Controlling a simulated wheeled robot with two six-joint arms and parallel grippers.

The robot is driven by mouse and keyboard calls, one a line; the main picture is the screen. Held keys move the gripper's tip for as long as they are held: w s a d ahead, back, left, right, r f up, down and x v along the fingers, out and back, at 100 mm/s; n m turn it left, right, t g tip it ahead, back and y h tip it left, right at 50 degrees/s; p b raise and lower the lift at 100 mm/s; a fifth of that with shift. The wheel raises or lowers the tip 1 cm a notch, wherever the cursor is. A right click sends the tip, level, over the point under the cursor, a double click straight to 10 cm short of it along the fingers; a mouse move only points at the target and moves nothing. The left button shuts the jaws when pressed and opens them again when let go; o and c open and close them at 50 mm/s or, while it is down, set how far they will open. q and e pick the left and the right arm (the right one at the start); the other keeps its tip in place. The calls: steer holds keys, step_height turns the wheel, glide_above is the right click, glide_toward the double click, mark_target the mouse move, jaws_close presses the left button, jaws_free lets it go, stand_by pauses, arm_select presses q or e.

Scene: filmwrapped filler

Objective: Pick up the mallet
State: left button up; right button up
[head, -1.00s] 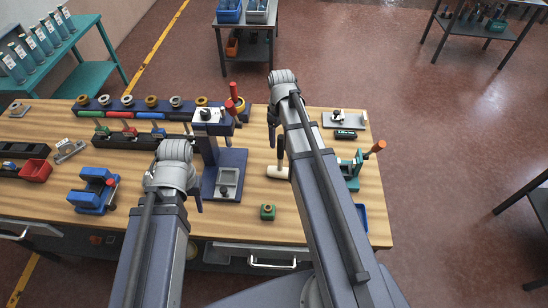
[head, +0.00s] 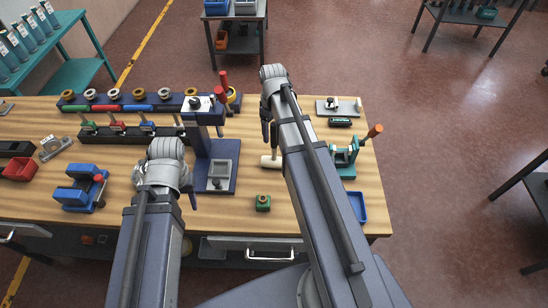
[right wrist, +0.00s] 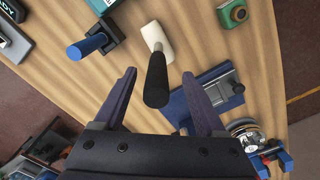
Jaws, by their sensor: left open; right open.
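The mallet has a pale cream head (head: 270,161) and a black handle (head: 275,133). It stands on its head on the wooden bench, right of the blue press, with the handle pointing up. In the right wrist view the cream head (right wrist: 158,40) rests on the wood and the black handle (right wrist: 156,82) points toward the camera. My right gripper (right wrist: 158,77) is open, with a finger on each side of the handle in that view and visible gaps; the exact depth is unclear. My left gripper (head: 166,190) is open and empty over the bench's front, partly hidden by its own wrist.
The blue press (head: 213,170) stands between my grippers. A green block (head: 263,202) lies in front of the mallet. A blue vise (head: 80,190) is at the left.

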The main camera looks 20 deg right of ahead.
mark_target(274, 138)
steer(key=f+b, duration=0.3)
steer(key=f, duration=0.1)
steer(key=shift+d+f, duration=0.1)
steer(key=shift+d, duration=0.1)
jaws_close()
stand_by(0.4)
stand_by(0.9)
